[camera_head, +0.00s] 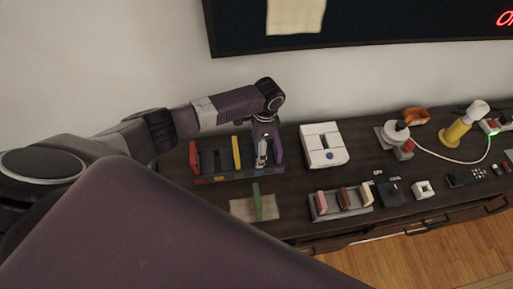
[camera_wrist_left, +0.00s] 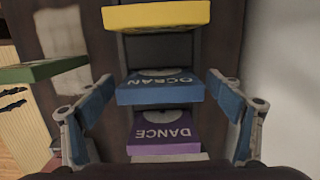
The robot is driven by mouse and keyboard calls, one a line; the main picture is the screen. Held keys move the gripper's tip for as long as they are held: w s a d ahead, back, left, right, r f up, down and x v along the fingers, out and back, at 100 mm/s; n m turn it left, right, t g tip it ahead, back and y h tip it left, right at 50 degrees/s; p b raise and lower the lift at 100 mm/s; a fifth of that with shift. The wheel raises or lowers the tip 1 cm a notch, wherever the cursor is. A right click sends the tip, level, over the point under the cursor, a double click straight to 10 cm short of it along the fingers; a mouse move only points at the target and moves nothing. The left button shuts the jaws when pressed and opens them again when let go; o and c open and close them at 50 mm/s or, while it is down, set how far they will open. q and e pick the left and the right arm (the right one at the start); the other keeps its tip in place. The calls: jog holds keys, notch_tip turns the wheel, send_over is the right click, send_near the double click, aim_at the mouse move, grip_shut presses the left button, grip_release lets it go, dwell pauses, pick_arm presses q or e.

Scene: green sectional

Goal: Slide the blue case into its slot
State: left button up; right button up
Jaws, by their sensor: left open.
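The blue case (camera_wrist_left: 160,92), lettered OCEAN, shows in the left wrist view between the yellow case (camera_wrist_left: 157,16) and the purple case (camera_wrist_left: 163,135), lettered DANCE. It appears to stand in the rack's row; how deep it sits cannot be told. The rack (camera_head: 222,176) holds a red case (camera_head: 193,157) at its left end, with dark gaps beside it. My left gripper (camera_head: 262,158) is over the rack's right part. Its fingers are open, one on each side of the blue case and apart from it. In the head view the gripper mostly hides the blue case.
A green case (camera_head: 257,202) stands on a pale mat (camera_head: 240,208) in front of the rack. A white box (camera_head: 323,146) is to the right, and a grey tray (camera_head: 342,207) with several small blocks is in front of it. The wall is close behind.

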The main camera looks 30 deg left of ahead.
pick_arm(q)
notch_tip(320, 180, up, 12)
jog(key=d, duration=0.1)
jog(key=shift+w+f, duration=0.25)
jog(key=shift+w, duration=0.2)
jog(key=shift+d, duration=0.1)
